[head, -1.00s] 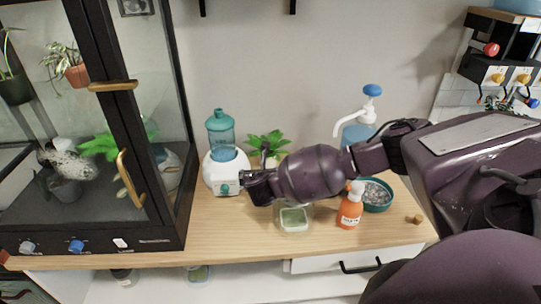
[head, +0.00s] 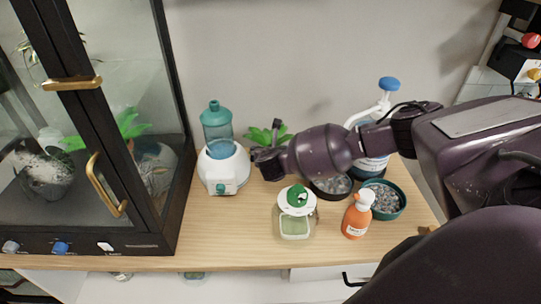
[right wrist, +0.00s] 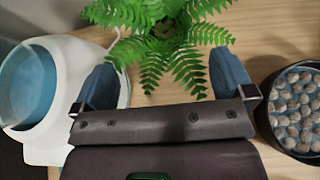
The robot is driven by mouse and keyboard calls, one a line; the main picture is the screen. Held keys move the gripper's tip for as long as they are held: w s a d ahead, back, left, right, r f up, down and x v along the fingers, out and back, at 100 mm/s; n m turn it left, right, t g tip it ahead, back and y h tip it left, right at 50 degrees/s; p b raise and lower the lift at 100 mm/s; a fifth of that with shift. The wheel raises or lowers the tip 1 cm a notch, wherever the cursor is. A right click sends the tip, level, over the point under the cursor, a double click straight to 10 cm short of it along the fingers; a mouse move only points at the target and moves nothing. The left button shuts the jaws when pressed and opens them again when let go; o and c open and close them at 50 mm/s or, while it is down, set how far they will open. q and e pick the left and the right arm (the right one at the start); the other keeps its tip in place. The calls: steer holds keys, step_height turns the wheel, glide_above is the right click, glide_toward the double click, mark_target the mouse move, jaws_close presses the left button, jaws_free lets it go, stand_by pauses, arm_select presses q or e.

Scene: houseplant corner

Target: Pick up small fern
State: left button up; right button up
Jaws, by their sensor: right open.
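The small fern (right wrist: 165,28) has bright green fronds and a dark centre. It is at the top middle of the right wrist view, its pot hidden under the fronds. In the head view the fern (head: 262,136) stands at the back of the wooden counter, partly covered by my right gripper (head: 270,152). In the right wrist view my right gripper (right wrist: 166,76) is open, with its blue fingertips wide apart. Nothing is held, and the nearest fronds reach down between the fingertips. My left gripper is not in view.
A white humidifier (head: 223,176) with a teal bottle stands left of the fern. A bowl of pebbles (right wrist: 300,105) is on the right. An orange spray bottle (head: 356,218) and a green-lidded jar (head: 295,222) stand in front. A glass cabinet (head: 133,185) bounds the left.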

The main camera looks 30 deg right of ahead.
steer(key=shift+b+x, duration=0.45)
steer(key=shift+x, duration=1.5)
steer(key=x, duration=0.2)
steer(key=b+x, duration=0.1)
steer(key=shift+s+d+f, duration=0.15)
steer(key=shift+d+f, duration=0.1)
steer(key=shift+f, duration=0.1)
steer(key=shift+w+d+f, duration=0.1)
steer(key=shift+w+d, duration=0.1)
steer(key=shift+w, duration=0.15)
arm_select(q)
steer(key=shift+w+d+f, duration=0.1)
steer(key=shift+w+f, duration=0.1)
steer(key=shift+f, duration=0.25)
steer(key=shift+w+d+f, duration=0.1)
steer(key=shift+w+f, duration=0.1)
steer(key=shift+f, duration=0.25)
arm_select(e)
steer(key=shift+c, duration=0.8)
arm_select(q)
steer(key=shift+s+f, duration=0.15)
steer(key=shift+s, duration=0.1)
arm_select(e)
steer(key=c, duration=0.8)
steer(key=shift+o, duration=0.2)
